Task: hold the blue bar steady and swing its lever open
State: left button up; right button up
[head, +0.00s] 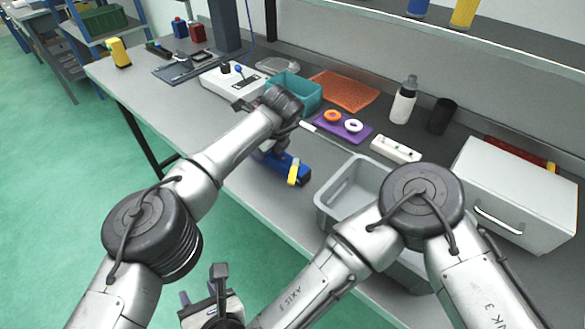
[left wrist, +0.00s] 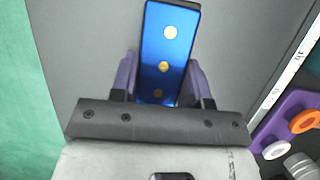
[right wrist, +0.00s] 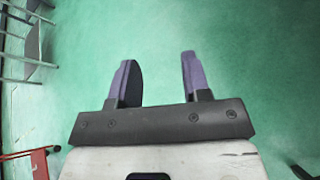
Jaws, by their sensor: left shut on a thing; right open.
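The blue bar (head: 303,172) is at the front edge of the grey table, with a yellow lever (head: 293,175) on its side near one end. In the left wrist view the bar (left wrist: 168,50) shows a blue face with three round brass-coloured spots; the lever is hidden there. My left gripper (left wrist: 162,75) is shut on the bar, one purple finger on each side. In the head view its fingers are mostly hidden by the wrist. My right gripper (right wrist: 157,75) is open and empty over the green floor; in the head view it (head: 203,285) is low, in front of the table.
A grey bin (head: 335,190) stands right of the bar, partly behind my right arm. Behind are a teal bin (head: 308,92), a purple tray (head: 330,127) with rings, a white bottle (head: 403,103) and a white drawer box (head: 525,190). Table left of the bar is clear.

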jog(key=d+n+h, duration=0.3)
jog(key=d+n, duration=0.1)
jog(key=d, duration=0.4)
jog(key=m+g+h, duration=0.2)
jog(key=m+h, duration=0.5)
jog(key=m, duration=0.4)
send_near(294, 169)
jog(key=x, duration=0.8)
jog(key=shift+a, duration=0.1)
grip_shut()
jog(key=shift+t, duration=0.3)
